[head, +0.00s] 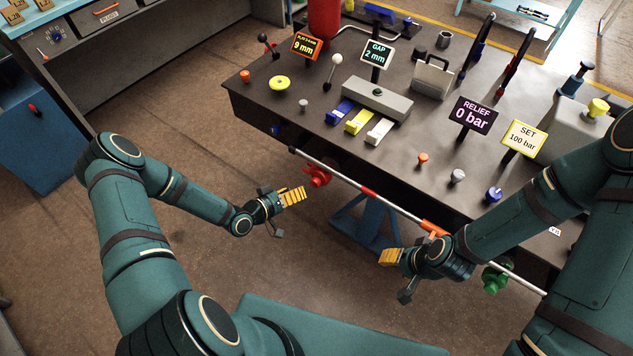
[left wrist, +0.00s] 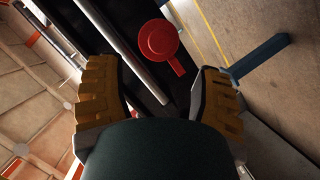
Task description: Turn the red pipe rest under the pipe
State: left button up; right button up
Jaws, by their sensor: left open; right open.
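The red pipe rest (head: 317,176) is under the pipe at the front edge of the dark bench. The silver pipe (head: 345,183) runs along that edge, with red and orange bands on it. My left gripper (head: 293,207) is open and empty, just left of and in front of the red rest. In the left wrist view the red rest (left wrist: 160,45) shows as a round red knob ahead, between the open fingers (left wrist: 160,100), beside the pipe (left wrist: 125,48). My right gripper (head: 388,275) is open below the pipe, near the orange fitting (head: 432,229). Nothing is in it.
A green rest (head: 495,278) sits under the pipe further right, partly behind my right arm. A blue stand (head: 365,225) is below the bench. The bench top (head: 310,120) carries several knobs, levers and display signs. The floor to the left is clear.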

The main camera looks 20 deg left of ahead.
aim_at(313, 184)
pick_arm(q)
jog(key=x, duration=0.8)
jog(key=shift+w+d, duration=0.15)
jog(key=shift+w, duration=0.15)
grip_shut()
